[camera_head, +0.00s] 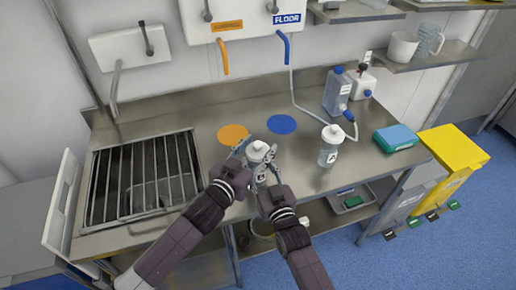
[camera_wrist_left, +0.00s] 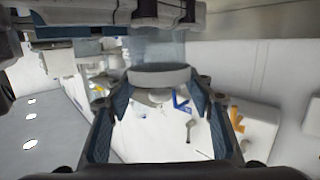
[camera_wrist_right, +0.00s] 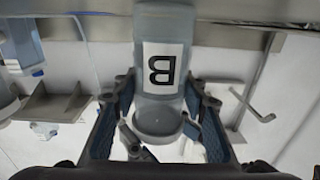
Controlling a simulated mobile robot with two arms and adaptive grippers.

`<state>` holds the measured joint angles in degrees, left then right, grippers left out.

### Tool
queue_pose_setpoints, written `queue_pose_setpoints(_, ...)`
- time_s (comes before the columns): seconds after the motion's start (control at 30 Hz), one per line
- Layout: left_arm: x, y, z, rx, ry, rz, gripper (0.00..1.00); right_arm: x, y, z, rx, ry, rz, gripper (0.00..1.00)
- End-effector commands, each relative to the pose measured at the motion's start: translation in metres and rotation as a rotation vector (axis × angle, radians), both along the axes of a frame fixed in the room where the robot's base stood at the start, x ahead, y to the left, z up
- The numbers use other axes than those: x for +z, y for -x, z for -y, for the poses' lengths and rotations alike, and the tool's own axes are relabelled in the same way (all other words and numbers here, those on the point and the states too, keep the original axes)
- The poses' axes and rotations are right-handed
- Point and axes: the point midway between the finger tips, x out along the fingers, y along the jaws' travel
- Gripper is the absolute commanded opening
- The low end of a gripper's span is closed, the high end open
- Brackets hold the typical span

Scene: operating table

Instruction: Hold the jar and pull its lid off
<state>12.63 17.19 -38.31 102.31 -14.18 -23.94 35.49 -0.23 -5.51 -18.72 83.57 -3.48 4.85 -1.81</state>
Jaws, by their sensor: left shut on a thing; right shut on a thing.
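The jar marked B (camera_wrist_right: 163,65) is clear with a white label, and stands out best in the right wrist view. Its white lid (camera_head: 257,152) is at the top in the head view, and shows between my left fingers in the left wrist view (camera_wrist_left: 160,77). My left gripper (camera_head: 254,157) is shut on the lid. My right gripper (camera_head: 265,178) is shut on the jar's body, below the left one. The grippers partly hide the jar. I cannot tell whether there is a gap between lid and body.
A second jar (camera_head: 330,150) with a white lid stands to the right. Orange (camera_head: 233,134) and blue (camera_head: 282,124) discs lie behind. A blue-capped bottle (camera_head: 338,92) and blue-green box (camera_head: 395,138) are at right. A sink grate (camera_head: 142,175) is at left.

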Motion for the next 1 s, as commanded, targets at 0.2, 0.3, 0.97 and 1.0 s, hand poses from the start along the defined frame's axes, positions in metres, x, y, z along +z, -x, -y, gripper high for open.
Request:
queue_pose_setpoints(0.2,0.008,0.000,0.000,0.000,0.001,0.000,0.19,0.001,0.000,0.000,0.000,0.000,0.001,0.00)
queue_pose_setpoints(0.3,0.012,0.000,0.000,-0.001,0.001,0.001,0.19,0.001,0.000,0.000,0.000,0.000,0.001,0.00)
queue_pose_setpoints(0.97,0.038,0.000,0.000,-0.002,0.002,0.003,0.19,0.001,0.000,0.000,0.000,0.000,0.001,0.00)
queue_pose_setpoints(1.0,0.043,0.000,0.000,-0.001,0.001,0.004,0.19,0.001,0.000,0.000,0.000,0.000,0.001,0.00)
